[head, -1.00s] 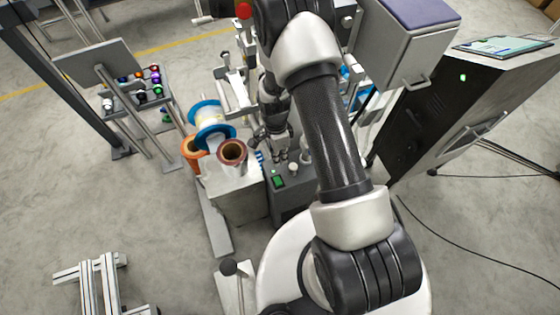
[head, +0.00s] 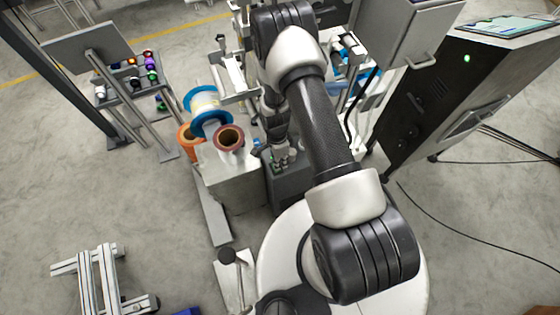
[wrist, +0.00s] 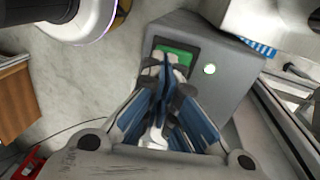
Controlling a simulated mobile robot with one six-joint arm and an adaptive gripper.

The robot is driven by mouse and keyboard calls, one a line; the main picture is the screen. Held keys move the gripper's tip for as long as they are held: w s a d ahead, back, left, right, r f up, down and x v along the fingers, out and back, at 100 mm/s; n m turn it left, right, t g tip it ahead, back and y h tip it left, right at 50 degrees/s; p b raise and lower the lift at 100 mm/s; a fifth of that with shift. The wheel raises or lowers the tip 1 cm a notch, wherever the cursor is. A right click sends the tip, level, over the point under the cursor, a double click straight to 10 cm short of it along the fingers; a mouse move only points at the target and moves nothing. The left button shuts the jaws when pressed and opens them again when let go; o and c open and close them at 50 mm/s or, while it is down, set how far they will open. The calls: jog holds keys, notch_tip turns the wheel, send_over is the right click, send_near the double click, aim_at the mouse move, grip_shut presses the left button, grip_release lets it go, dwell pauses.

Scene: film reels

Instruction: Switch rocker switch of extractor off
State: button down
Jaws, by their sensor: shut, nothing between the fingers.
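The extractor is a dark grey box (head: 288,192) in front of my base in the head view, and its top fills the middle of the wrist view (wrist: 215,95). Its green rocker switch (wrist: 178,54) sits in a dark frame on that top. In the head view my gripper (head: 279,161) is at the box top, mostly covering the switch.
A light grey block (head: 232,185) stands left of the extractor, with a copper-coloured spool (head: 229,138) and a blue-flanged reel (head: 207,105) by it. A dark cabinet (head: 440,95) with a green light stands at right. Cables lie on the floor there. Open floor is at left.

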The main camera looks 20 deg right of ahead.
jog(key=shift+s+f+b, duration=0.25)
jog(key=shift+f+b, duration=0.25)
jog(key=shift+b, duration=0.05)
jog(key=shift+r, duration=0.15)
jog(key=shift+w, duration=0.1)
jog(key=shift+w+b, duration=0.3)
jog(key=shift+w, duration=0.45)
jog(key=shift+r, duration=0.2)
notch_tip(320, 180, up, 14)
jog(key=w+p, duration=0.2)
jog(key=p, duration=0.2)
jog(key=shift+w+f, duration=0.2)
jog(key=shift+s, duration=0.15)
